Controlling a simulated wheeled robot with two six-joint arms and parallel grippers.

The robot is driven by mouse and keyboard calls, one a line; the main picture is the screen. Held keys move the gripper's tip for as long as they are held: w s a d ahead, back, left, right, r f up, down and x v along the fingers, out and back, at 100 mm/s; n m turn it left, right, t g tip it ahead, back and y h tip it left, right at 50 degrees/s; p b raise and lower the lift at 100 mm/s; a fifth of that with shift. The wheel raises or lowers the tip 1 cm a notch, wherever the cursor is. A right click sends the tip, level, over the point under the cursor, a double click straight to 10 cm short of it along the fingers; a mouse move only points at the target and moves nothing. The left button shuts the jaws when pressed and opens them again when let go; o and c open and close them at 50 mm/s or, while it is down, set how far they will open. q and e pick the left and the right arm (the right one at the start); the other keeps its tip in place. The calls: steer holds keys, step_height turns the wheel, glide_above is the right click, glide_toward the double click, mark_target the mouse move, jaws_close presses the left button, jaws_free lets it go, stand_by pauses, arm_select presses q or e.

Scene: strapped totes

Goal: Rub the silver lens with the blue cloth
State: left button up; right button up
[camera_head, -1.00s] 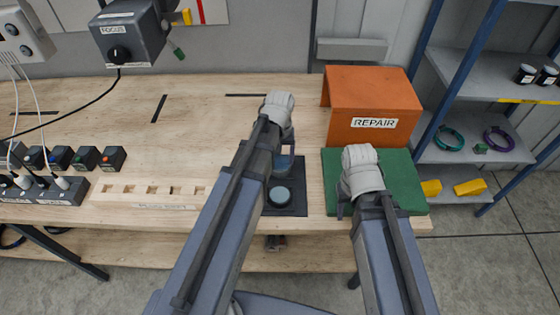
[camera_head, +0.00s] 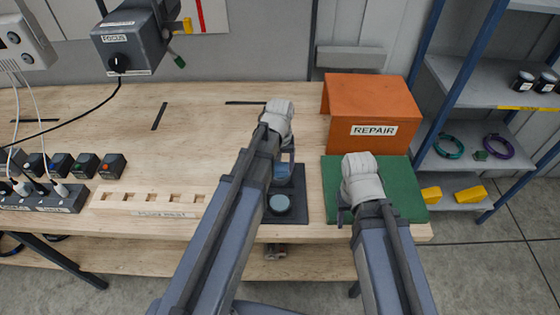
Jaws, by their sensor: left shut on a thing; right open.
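The silver lens (camera_head: 279,204) is a round pale disc lying on a dark mat (camera_head: 298,213) near the bench's front edge. My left gripper (camera_head: 284,166) is over the back part of this mat, just behind the lens. It is shut on a small blue piece, the blue cloth (camera_head: 282,173); its fingers are partly hidden by my arm. The cloth appears apart from the lens; its height above the mat is unclear. My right gripper (camera_head: 345,213) is open over the left part of the green mat (camera_head: 405,190), mostly hidden by its wrist.
An orange REPAIR box (camera_head: 372,105) stands behind the green mat. A slotted wooden strip (camera_head: 150,204) and several small dark blocks (camera_head: 86,166) are at the left. A grey FOCUS box (camera_head: 125,40) hangs at the upper left.

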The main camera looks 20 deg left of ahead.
arm_select(q)
steer(key=shift+s+d, duration=0.25)
steer(key=shift+s, duration=0.7)
steer(key=shift+w+r, duration=0.1)
steer(key=shift+r, duration=0.05)
arm_select(e)
steer(key=shift+r, duration=0.15)
arm_select(q)
step_height(320, 180, up, 6)
steer(key=p, duration=0.6)
arm_select(e)
step_height(320, 180, up, 6)
steer(key=shift+f, duration=0.1)
arm_select(q)
step_height(320, 180, up, 3)
steer(key=p, duration=0.3)
arm_select(e)
step_height(320, 180, up, 3)
steer(key=shift+r, duration=0.1)
